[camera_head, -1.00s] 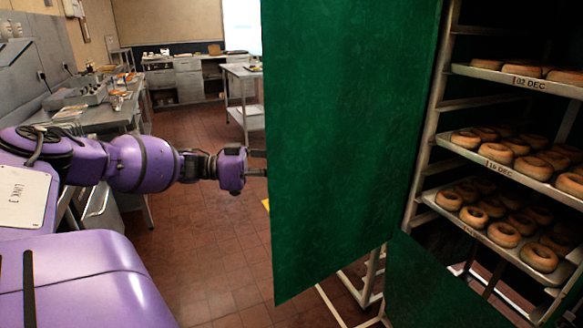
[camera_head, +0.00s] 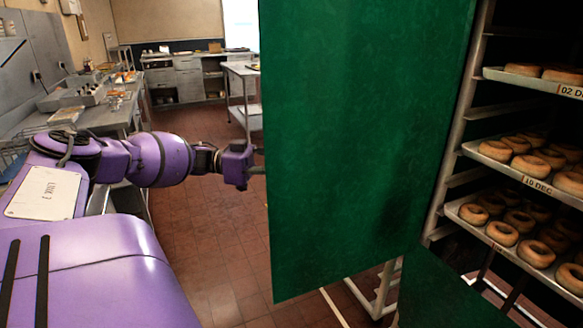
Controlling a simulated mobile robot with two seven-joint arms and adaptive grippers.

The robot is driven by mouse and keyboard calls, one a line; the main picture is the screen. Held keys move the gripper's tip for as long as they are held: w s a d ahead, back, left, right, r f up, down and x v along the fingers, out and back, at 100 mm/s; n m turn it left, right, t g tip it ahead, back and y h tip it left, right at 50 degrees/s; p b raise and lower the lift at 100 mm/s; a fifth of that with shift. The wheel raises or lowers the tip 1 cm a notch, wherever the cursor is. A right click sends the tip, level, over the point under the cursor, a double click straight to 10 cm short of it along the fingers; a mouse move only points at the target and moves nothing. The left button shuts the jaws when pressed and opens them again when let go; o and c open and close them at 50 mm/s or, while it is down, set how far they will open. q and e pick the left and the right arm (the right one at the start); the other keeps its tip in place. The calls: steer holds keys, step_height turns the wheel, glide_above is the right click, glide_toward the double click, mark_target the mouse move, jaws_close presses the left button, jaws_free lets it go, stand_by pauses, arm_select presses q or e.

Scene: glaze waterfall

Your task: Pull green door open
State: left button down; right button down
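The green door (camera_head: 345,150) stands open in the middle of the head view, with its broad face toward me. Behind its right edge is the rack (camera_head: 461,115) with trays of ring-shaped doughnuts. My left arm comes in from the left, and its purple gripper end (camera_head: 250,168) reaches the door's left edge. The fingertips are hidden at or behind that edge, so I cannot see whether they grip anything. My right gripper is not in view.
A lower green panel (camera_head: 435,290) stands below the rack at the right. A metal counter (camera_head: 100,118) with equipment runs along the left wall. A small steel table (camera_head: 243,90) stands behind the door. The tiled floor (camera_head: 205,250) between counter and door is clear.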

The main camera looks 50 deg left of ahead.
arm_select(q)
steer(key=shift+s+a+f, duration=0.15)
steer(key=shift+f, duration=0.25)
steer(key=c, duration=2.2)
jaws_free()
steer(key=o, duration=0.4)
steer(key=shift+s+a+r, duration=0.2)
steer(key=shift+o, duration=0.2)
steer(key=shift+w+r, duration=0.1)
steer(key=shift+d, duration=0.15)
steer(key=v, duration=1.2)
